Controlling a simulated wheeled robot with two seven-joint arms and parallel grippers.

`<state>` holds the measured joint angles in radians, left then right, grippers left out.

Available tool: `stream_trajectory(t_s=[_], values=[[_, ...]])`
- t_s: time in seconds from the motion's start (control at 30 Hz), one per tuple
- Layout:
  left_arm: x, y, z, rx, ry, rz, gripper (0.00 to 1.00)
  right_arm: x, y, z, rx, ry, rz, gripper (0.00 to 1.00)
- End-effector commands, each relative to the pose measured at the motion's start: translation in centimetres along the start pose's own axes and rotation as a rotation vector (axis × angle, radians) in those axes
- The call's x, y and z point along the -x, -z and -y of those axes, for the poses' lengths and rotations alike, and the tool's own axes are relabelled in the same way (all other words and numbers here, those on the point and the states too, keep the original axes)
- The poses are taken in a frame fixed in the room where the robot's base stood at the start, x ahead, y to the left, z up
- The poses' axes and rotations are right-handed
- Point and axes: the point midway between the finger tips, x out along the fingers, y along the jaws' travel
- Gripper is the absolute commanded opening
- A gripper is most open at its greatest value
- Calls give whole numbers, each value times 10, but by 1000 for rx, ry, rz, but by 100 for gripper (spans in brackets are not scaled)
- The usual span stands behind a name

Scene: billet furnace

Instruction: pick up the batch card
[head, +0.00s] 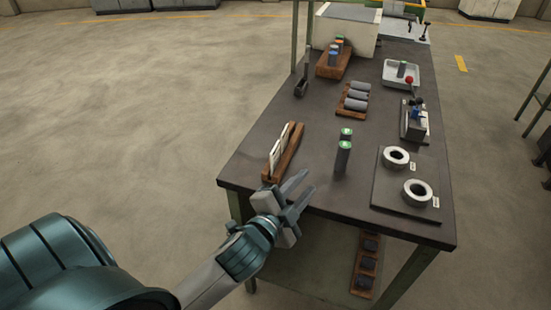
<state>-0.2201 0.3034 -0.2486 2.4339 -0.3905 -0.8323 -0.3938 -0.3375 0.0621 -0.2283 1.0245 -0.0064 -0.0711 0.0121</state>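White cards, one of which may be the batch card (275,156), stand upright in a slotted wooden rack (291,153) near the left edge of the dark workbench in the head view. Their markings are too small to read. My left gripper (302,186) is open, its two fingers apart with nothing between them. It is at the bench's near left edge, just in front of the rack and a little to its right, apart from the cards. My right gripper is not in view.
Two green-topped cylinders (343,156) stand right of the rack on the bench (320,195). A plate with two metal rings (417,192) lies at the right.

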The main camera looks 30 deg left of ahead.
Motion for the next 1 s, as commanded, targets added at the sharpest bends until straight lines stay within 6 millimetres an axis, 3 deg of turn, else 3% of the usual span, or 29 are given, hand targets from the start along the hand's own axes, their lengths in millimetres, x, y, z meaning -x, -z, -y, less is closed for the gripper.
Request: stream_trajectory(t_s=[0.17,0.27,0.4,0.5,0.6,0.73,0.87,1.0], values=[[-11,55,49,-191,164,-184,27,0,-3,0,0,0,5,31],[-9,104,84,-365,311,-334,27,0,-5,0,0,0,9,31],[14,180,121,-664,562,-562,27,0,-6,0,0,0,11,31],[40,226,132,-886,747,-713,27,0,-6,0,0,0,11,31],[70,263,129,-1110,936,-856,27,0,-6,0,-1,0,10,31],[104,292,110,-1407,1179,-1030,27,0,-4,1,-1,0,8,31],[128,300,79,-1709,1416,-1197,27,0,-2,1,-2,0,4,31],[135,283,44,-2033,1652,-1382,27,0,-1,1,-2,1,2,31]])
